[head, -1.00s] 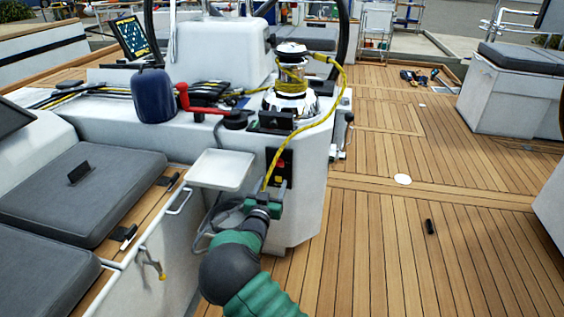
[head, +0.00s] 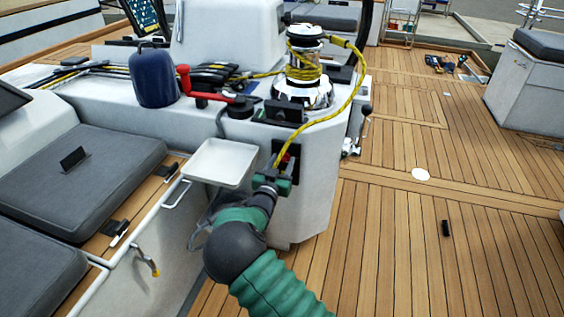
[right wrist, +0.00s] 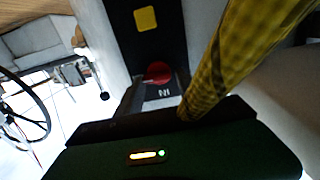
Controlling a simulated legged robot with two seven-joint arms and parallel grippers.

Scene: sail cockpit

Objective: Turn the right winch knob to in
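A dark control panel (head: 285,165) sits on the side of the white winch console. In the right wrist view the panel carries a red knob (right wrist: 158,72) with an "IN" label (right wrist: 164,92) beside it and a yellow square (right wrist: 145,18). My right gripper (head: 273,182) is at the panel's lower part and hides some of it. A grey finger edge shows close to the knob; whether it touches, and the finger gap, cannot be told. The yellow rope (right wrist: 225,60) crosses close in front of the gripper. My left gripper is not in view.
The rope (head: 345,105) hangs from the chrome winch (head: 304,75) past the panel. A white tray (head: 220,163) is left of my right gripper. The teak deck (head: 390,240) is mostly clear.

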